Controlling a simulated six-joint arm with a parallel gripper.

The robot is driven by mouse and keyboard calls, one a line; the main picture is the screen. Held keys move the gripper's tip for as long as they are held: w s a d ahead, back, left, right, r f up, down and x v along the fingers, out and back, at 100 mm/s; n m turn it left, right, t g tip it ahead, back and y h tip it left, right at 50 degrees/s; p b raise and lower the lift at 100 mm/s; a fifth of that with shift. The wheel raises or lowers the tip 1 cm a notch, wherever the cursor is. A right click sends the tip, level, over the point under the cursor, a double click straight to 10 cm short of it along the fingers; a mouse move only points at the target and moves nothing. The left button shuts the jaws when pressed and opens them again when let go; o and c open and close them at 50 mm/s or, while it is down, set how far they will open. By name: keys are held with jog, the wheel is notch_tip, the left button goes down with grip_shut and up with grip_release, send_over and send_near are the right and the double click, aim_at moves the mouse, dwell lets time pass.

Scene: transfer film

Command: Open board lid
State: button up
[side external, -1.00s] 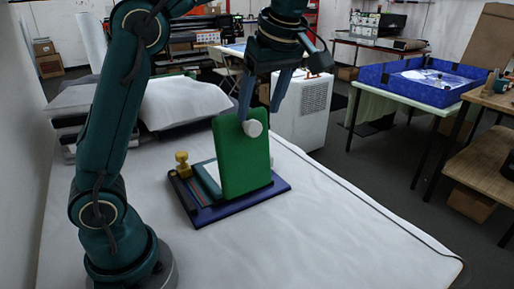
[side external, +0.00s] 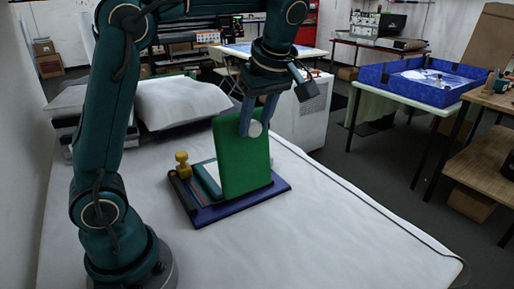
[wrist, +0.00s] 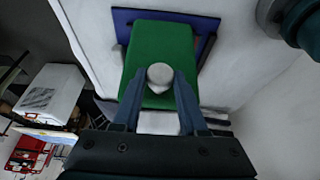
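My gripper (side external: 254,133) is at the lid's top, with one finger on each side of the knob. In the wrist view my gripper (wrist: 160,78) has the knob between its fingertips, with very little gap on either side. Whether the fingers press on the knob is not clear.
A small yellow knobbed piece (side external: 182,165) stands at the base's left corner. White pillows (side external: 180,103) lie at the back left. The white table is clear in front and to the right. A blue-walled tray (side external: 425,82) stands on a separate table.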

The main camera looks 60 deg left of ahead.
grip_shut()
dwell(1.1)
